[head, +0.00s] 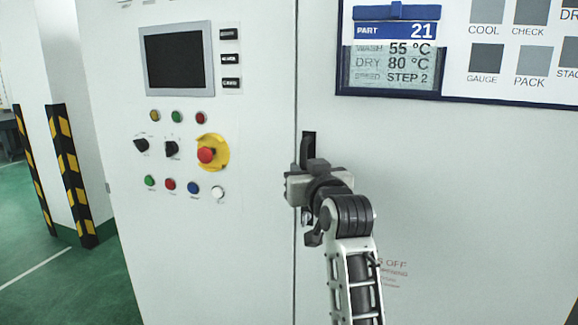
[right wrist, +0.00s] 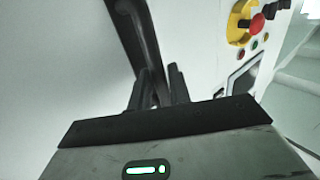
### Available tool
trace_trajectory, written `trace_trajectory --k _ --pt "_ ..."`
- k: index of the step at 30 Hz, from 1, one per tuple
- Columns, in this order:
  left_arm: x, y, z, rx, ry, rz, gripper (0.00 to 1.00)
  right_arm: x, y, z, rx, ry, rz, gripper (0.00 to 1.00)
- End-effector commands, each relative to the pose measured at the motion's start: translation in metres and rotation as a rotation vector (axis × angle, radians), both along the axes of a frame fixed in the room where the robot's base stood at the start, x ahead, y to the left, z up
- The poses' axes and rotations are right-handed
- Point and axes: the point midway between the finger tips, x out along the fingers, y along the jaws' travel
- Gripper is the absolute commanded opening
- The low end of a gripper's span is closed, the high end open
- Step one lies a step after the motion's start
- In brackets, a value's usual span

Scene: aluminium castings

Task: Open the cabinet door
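The cabinet door (head: 430,180) is the large white panel at the right of the head view, closed along a vertical seam. Its dark upright handle (head: 306,148) is at the door's left edge, and its lower part is hidden by my right gripper. My right gripper (head: 304,186) is at the handle. In the right wrist view, the two dark fingers (right wrist: 160,88) are close together, one on each side of the handle (right wrist: 143,35), and look shut on it. My left gripper is not in view.
Left of the seam, a white control panel carries a dark screen (head: 175,60), several buttons and a red emergency stop (head: 207,155) on yellow. A sign (head: 397,50) reading PART 21 is on the door. Striped posts (head: 68,165) and green floor (head: 75,285) are at left.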

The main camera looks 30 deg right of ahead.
Motion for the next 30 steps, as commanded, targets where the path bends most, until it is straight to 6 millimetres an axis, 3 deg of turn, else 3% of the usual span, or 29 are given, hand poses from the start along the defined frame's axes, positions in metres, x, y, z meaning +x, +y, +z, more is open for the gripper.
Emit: trace_trajectory --k 12,13,15,22,30 --pt "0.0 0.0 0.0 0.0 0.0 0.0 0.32 0.003 -0.006 0.0 0.001 -0.001 -0.004 0.19" --pt "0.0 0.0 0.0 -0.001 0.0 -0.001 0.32 0.003 -0.006 0.0 0.001 -0.001 -0.004 0.16" --pt "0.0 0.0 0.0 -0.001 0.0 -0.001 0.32 0.002 -0.005 0.0 0.001 -0.001 -0.004 0.0" --pt "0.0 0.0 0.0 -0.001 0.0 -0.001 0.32 0.003 -0.004 0.0 0.001 0.0 -0.001 0.0" --pt "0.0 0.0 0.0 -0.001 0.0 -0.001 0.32 0.007 0.024 -0.001 0.001 0.002 0.063 0.0"
